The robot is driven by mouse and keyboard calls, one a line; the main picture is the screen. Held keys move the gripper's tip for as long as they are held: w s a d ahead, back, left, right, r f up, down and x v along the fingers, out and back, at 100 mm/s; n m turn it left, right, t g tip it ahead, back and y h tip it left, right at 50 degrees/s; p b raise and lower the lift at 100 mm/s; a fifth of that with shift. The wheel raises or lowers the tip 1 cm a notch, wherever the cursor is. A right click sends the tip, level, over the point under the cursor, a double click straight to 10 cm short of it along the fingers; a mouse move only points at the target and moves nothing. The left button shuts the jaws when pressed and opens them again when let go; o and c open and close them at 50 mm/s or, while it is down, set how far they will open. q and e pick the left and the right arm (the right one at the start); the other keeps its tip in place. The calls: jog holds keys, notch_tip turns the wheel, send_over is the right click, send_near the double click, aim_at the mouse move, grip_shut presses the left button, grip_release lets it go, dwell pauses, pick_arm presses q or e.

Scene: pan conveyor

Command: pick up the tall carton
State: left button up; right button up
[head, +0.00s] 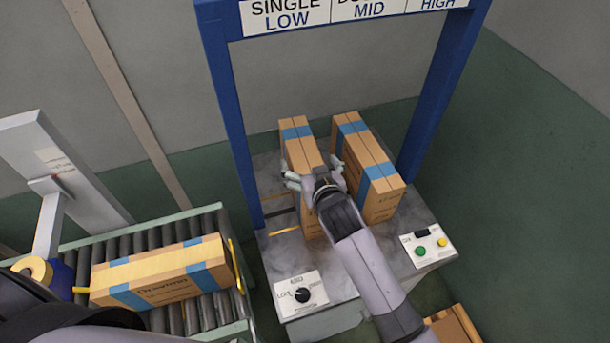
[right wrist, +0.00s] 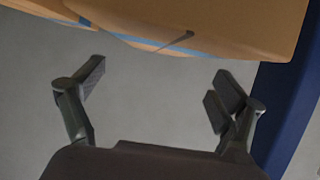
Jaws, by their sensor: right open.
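Two brown cartons with blue tape stand upright side by side on the grey table under the blue frame, a left carton (head: 302,148) and a right carton (head: 368,160). I cannot tell which one the task calls tall. My right gripper (head: 315,171) is open at the left carton, with a finger toward each side of it. In the right wrist view my right gripper (right wrist: 160,76) is open and empty, with a carton (right wrist: 215,25) across the top, beyond the fingertips. Whether the fingers touch it is unclear. My left gripper is not in view.
A blue frame (head: 238,140) with a sign spans the table (head: 345,285). A dial panel (head: 302,292) and a button panel (head: 428,246) sit at its front. A carton (head: 165,275) lies on the roller conveyor (head: 110,245) at left. Part of another carton (head: 455,325) shows at bottom right.

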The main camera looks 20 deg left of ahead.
aim_at(306, 158)
jog(key=w+f, duration=0.1)
jog(key=w+a+f+p, duration=0.1)
jog(key=shift+w+f, duration=0.1)
jog(key=shift+w, duration=0.3)
jog(key=shift+x, duration=0.75)
jog(key=shift+s, duration=0.1)
jog(key=shift+c, duration=0.4)
jog(key=c, duration=1.9)
jog(key=shift+a, duration=0.1)
jog(key=shift+c, duration=0.3)
jog(key=shift+r, duration=0.25)
